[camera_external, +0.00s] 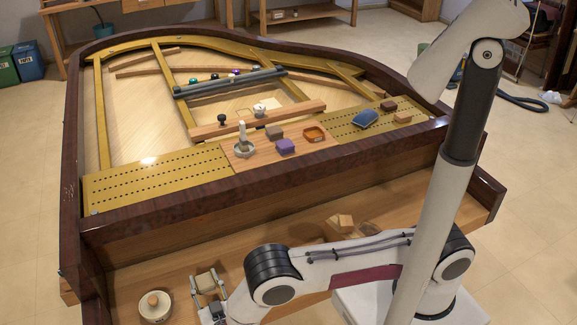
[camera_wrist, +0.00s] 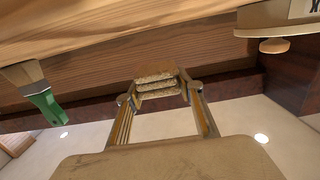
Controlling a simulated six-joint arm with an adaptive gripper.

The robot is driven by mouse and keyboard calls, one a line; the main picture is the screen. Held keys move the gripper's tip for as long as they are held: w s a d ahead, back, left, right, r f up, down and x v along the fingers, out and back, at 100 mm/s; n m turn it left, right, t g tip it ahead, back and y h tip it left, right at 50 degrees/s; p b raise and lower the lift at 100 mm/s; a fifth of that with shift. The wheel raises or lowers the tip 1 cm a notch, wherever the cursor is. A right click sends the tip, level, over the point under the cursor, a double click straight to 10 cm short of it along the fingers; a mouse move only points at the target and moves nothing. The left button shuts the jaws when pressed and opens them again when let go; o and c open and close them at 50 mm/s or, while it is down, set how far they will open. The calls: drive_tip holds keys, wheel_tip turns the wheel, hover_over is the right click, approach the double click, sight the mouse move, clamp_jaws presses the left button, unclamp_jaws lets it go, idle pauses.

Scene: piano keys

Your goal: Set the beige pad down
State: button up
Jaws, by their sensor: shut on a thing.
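My gripper (camera_external: 208,284) is low at the front of the piano in the external view, over the wooden front shelf. Its fingers are shut on the beige pad (camera_external: 206,281). In the wrist view, my gripper (camera_wrist: 161,96) has the beige pad (camera_wrist: 157,84) between its fingertips, and the pad looks layered and rough-edged. A wooden surface lies behind it. I cannot tell whether the pad touches the shelf.
A round pale pot with a wooden knob (camera_external: 154,305) stands left of my gripper. The wrist view shows a green-handled brush (camera_wrist: 38,92) at left. Pale wooden blocks (camera_external: 341,223) lie farther right on the shelf.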

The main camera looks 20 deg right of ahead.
sight(209, 296)
drive_tip(key=shift+f, duration=2.25)
drive_tip(key=shift+f, duration=0.2)
drive_tip(key=o, duration=1)
drive_tip(key=shift+s+a, duration=0.15)
drive_tip(key=shift+s, duration=1.8)
drive_tip(key=shift+s+a, duration=0.15)
drive_tip(key=shift+s, duration=1.8)
drive_tip(key=shift+o, duration=0.4)
